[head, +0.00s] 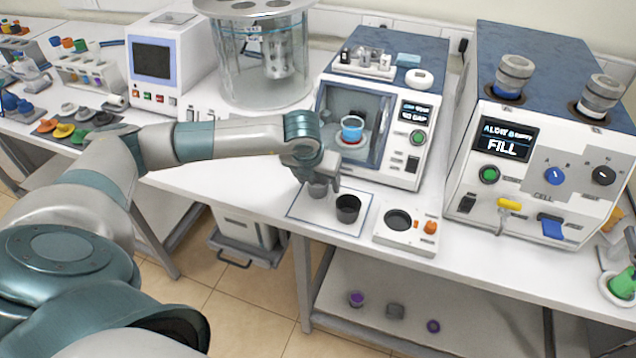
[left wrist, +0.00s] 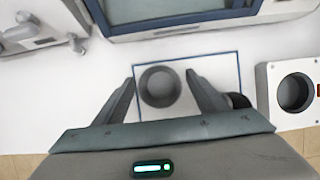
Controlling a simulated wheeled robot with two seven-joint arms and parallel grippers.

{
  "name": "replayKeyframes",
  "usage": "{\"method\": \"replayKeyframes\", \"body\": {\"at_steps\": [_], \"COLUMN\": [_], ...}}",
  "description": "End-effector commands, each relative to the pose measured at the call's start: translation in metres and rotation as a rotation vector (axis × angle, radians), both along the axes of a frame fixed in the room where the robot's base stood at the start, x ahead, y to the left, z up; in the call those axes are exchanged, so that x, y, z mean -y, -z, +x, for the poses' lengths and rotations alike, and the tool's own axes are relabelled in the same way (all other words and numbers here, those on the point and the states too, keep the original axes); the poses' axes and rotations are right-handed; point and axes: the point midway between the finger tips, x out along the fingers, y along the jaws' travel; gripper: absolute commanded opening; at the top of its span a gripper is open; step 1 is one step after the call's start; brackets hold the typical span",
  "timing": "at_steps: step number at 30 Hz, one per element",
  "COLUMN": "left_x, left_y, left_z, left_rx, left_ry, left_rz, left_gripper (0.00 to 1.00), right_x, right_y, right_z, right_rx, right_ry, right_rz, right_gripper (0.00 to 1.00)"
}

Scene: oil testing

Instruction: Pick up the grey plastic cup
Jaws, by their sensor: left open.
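The grey plastic cup (head: 318,189) stands on a blue-outlined white mat on the bench, partly hidden by my left gripper in the head view. In the left wrist view the cup (left wrist: 160,87) is seen from above, between the two fingers. My left gripper (head: 322,178) is open, with its fingers on either side of the cup and a gap on each side. It also shows in the left wrist view (left wrist: 160,92). A black cup (head: 348,209) stands right beside it on the same mat and is mostly hidden behind the right finger in the wrist view (left wrist: 240,101). My right gripper is not in view.
The outlined mat (head: 298,208) lies near the bench's front edge. A white block with a round well (head: 408,241) is to its right. The machine with an open chamber (head: 378,100) holding a blue cup stands behind. Free bench lies left of the mat.

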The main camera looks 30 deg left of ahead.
Motion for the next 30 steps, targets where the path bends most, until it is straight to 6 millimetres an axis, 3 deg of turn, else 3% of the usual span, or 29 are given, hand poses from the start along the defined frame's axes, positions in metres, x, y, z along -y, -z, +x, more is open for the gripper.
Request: {"method": "replayKeyframes", "body": {"at_steps": [12,18,30], "left_x": [-0.0002,-0.0002,-0.0004], "left_y": [0.0001,0.0000,-0.0028], "left_z": [0.0001,0.0002,0.0007], "left_rx": [0.001,0.001,0.002], "left_ry": [0.000,0.000,-0.001], "left_rz": [0.000,0.000,0.000], "left_gripper": [0.66,0.23,0.23], "right_x": [0.0002,0.0010,0.0023], "right_y": [0.0005,0.0005,0.0032], "right_z": [-0.0001,-0.0002,-0.0003], "right_rx": [0.000,0.000,-0.001], "right_ry": [-0.001,-0.001,-0.001], "right_rz": [0.000,-0.001,-0.002], "right_gripper": [0.00,0.00,0.00]}}
